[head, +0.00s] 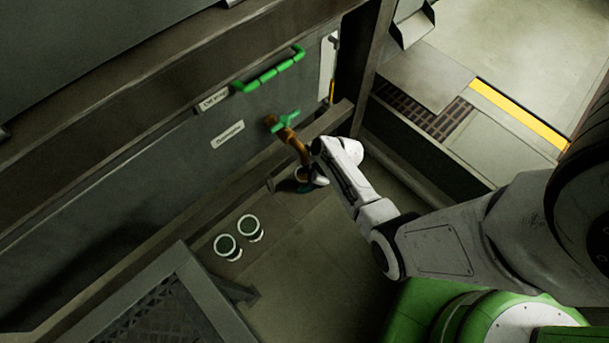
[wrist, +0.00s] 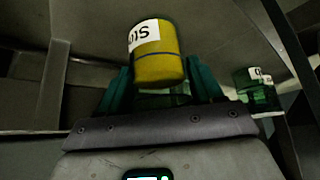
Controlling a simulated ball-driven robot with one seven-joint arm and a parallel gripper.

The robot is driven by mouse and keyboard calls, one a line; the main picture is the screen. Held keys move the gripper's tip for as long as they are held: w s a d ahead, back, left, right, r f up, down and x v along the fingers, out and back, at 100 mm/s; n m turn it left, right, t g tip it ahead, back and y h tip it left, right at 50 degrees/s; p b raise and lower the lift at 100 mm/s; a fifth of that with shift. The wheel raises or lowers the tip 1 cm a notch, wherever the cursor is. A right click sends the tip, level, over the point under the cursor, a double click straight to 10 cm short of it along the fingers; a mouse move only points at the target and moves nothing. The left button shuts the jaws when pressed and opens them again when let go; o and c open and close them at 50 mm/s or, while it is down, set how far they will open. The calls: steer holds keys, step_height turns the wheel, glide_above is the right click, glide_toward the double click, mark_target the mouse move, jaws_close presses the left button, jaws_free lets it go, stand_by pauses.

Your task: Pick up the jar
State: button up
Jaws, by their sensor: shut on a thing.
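My gripper (wrist: 161,72) is shut on a yellow jar (wrist: 158,66). In the wrist view the jar stands between the two teal fingers, with a white label with dark lettering near its upper left. In the head view my gripper (head: 308,183) is low by the machine, below the brass spout; the held jar (head: 299,173) is small and partly hidden there. I cannot tell whether its base touches the surface under it. Two other jars, one (head: 228,247) beside the other (head: 250,228), stand to the lower left, dark green inside with pale rims.
A brass spout (head: 291,137) with a green valve handle (head: 285,121) juts from the machine's grey wall above my gripper. A green bar handle (head: 270,70) is higher up. A metal grate-topped frame (head: 190,270) stands at the lower left. Green jars (wrist: 255,90) show at the wrist view's right.

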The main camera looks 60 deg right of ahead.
steer(key=c, duration=0.3)
steer(key=shift+c, duration=0.2)
steer(key=shift+r, duration=0.2)
steer(key=shift+s+d+r, duration=0.1)
steer(key=shift+s, duration=0.1)
steer(key=s+d, duration=0.4)
steer(key=s, duration=0.3)
steer(key=s+d+b, duration=0.1)
steer(key=s+d, duration=0.3)
steer(key=s, duration=0.4)
steer(key=shift+s+d, duration=0.2)
steer(key=shift+d, duration=0.05)
